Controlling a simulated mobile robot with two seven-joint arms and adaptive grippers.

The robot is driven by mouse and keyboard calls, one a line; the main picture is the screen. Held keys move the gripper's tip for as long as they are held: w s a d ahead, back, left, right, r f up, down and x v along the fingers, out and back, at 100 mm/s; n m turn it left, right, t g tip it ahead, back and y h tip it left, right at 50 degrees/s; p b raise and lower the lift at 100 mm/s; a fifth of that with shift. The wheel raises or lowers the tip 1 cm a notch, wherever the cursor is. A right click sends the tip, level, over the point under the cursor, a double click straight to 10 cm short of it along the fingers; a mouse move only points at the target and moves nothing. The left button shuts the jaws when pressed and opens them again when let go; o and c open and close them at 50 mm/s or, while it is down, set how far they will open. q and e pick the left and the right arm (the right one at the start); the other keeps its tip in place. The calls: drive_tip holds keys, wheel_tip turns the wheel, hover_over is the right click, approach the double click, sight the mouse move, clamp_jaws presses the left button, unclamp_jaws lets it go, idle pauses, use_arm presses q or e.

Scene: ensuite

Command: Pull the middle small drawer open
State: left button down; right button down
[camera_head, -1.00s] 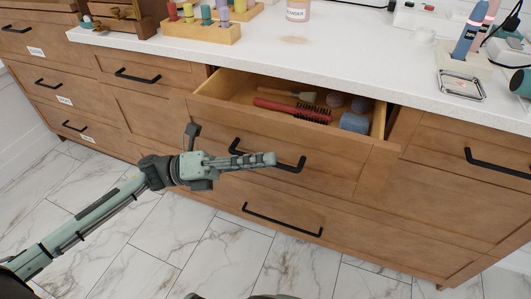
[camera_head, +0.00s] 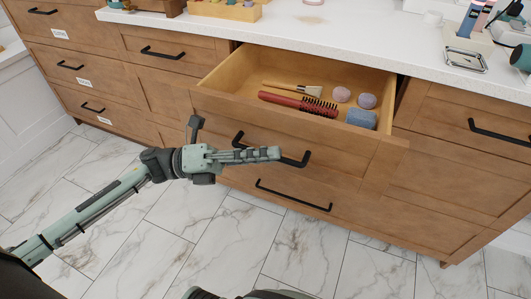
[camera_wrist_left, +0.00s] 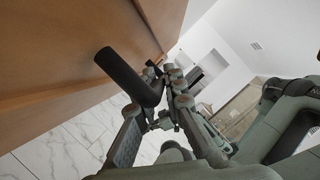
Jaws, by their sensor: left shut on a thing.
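The middle small drawer (camera_head: 345,168) in the wooden cabinet's top row is pulled well out. Its inside is in plain view. Its black bar handle (camera_head: 298,161) is on the front panel. My left gripper (camera_head: 272,154) reaches in from the left and is shut on this handle. In the left wrist view, the black handle (camera_wrist_left: 125,72) runs between the fingers of my left gripper (camera_wrist_left: 160,95), close to the wooden front. My right gripper is not in view.
The drawer holds a red hairbrush (camera_head: 298,102), a brush with a wooden handle (camera_head: 292,88), two round sponges and a blue block (camera_head: 361,118). Closed drawers flank it. The white countertop (camera_head: 350,38) lies above; the marble floor (camera_head: 230,235) in front is clear.

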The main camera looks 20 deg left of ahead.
use_arm(q)
drive_tip(key=c, duration=1.6)
unclamp_jaws()
drive_tip(key=shift+a, duration=0.1)
drive_tip(key=v, duration=1.2)
